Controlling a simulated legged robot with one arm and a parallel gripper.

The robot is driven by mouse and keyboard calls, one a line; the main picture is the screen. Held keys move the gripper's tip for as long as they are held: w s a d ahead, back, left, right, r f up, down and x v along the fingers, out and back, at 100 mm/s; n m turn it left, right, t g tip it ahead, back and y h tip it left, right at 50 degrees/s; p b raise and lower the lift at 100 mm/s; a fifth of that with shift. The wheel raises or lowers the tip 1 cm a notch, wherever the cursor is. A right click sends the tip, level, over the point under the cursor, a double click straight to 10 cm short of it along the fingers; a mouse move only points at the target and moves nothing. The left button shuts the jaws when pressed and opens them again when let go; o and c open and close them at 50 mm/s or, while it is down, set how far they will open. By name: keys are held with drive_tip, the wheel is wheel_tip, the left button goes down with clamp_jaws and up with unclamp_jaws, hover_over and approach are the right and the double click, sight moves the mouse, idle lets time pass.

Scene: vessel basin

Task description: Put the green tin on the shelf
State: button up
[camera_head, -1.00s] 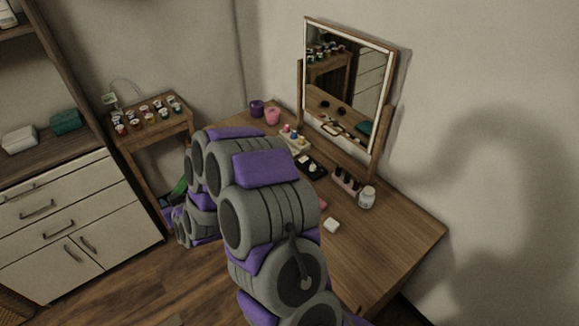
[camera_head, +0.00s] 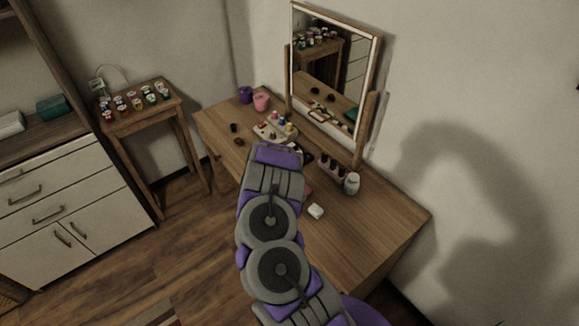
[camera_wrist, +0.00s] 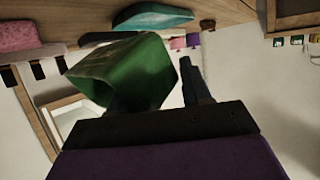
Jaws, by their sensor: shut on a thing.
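The green tin (camera_wrist: 125,72) is in my gripper (camera_wrist: 165,78) in the wrist view, tilted, with one end facing left. One dark finger shows at its right side; the other finger is hidden behind the tin. In the head view my own arm hides both the gripper and the tin. A wooden shelf (camera_head: 66,132) is part of the cabinet at the left of the head view; a teal box (camera_head: 54,106) and a white box (camera_head: 10,124) stand on it.
The vanity table (camera_head: 365,235) carries a mirror (camera_head: 335,75), a white jar (camera_head: 352,184), pink and purple cups and small bottles. A small side table (camera_head: 140,122) with several little pots stands between cabinet and vanity. Floor is open before the cabinet.

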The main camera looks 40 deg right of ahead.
drive_tip(key=d, duration=0.4)
drive_tip(key=d+f+b, duration=0.1)
drive_tip(key=d, duration=0.3)
drive_tip(key=d+b, duration=0.1)
drive_tip(key=d, duration=0.4)
drive_tip(key=shift+s+f, duration=0.2)
drive_tip(key=shift+s, duration=0.15)
drive_tip(key=shift+a+f+b, duration=0.25)
drive_tip(key=shift+f+b, duration=0.1)
drive_tip(key=shift+f, duration=0.45)
drive_tip(key=shift+a+f+b, duration=0.2)
drive_tip(key=shift+f+b, duration=0.1)
drive_tip(key=shift+f, duration=0.5)
drive_tip(key=shift+d, duration=0.1)
drive_tip(key=o, duration=1)
drive_tip(key=shift+d, duration=0.2)
drive_tip(key=shift+c, duration=0.2)
drive_tip(key=shift+o, duration=0.7)
drive_tip(key=shift+a, duration=0.1)
drive_tip(key=shift+s+a, duration=0.1)
drive_tip(key=p+v, duration=0.3)
drive_tip(key=v, duration=0.8)
drive_tip(key=shift+s+a+r, duration=0.15)
drive_tip(key=shift+s+a, duration=0.1)
drive_tip(key=shift+a, duration=0.05)
